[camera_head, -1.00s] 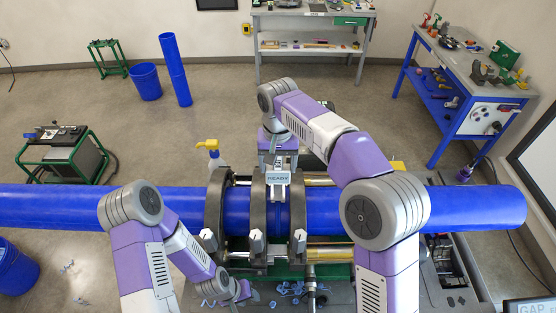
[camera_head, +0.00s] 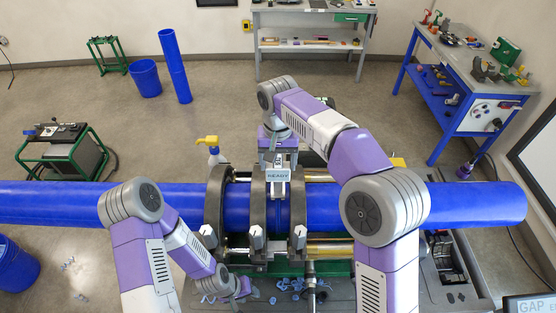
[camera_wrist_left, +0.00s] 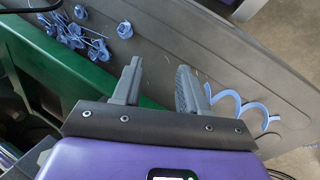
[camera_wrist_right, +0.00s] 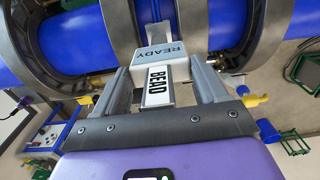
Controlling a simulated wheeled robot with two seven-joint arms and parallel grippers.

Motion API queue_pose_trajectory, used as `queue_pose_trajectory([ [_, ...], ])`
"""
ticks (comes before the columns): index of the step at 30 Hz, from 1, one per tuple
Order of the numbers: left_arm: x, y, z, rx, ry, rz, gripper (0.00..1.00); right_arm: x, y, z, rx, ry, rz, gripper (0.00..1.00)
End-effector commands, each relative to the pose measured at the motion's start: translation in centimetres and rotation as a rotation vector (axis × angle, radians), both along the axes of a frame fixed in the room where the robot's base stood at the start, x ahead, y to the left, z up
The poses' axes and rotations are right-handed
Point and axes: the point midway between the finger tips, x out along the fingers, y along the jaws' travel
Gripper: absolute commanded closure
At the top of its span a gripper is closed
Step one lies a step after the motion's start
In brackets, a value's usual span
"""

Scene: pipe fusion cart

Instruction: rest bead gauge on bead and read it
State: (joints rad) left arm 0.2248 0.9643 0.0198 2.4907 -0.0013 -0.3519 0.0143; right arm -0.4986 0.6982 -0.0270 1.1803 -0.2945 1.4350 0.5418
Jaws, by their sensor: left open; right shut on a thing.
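The bead gauge (camera_head: 278,175) is a small pale block with a READY display, and a BEAD label shows on it in the right wrist view (camera_wrist_right: 160,80). My right gripper (camera_wrist_right: 165,78) is shut on it and holds it over the blue pipe (camera_head: 130,208), between the dark clamp rings (camera_head: 257,215). The display reads READY, with no number visible. My left gripper (camera_wrist_left: 157,88) is open and empty, low in front of the pipe, above the grey cart top (camera_wrist_left: 230,85).
Blue shavings (camera_head: 292,284) lie on the cart top, and curled ones (camera_wrist_left: 240,108) lie beside my left gripper. A yellow-topped spray bottle (camera_head: 211,148) stands behind the pipe. A blue workbench (camera_head: 465,90) is at the back right. Open floor lies behind the pipe.

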Motion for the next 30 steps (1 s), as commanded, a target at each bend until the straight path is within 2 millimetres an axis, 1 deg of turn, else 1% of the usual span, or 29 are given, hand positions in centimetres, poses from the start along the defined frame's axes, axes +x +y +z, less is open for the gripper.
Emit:
queue_pose_trajectory([
  [30, 0.0, 0.0, -0.5, 0.000, 0.000, 0.000, 0.57, 0.0, 0.0, -1.0, 0.001, -0.001, 0.000, 0.55],
])
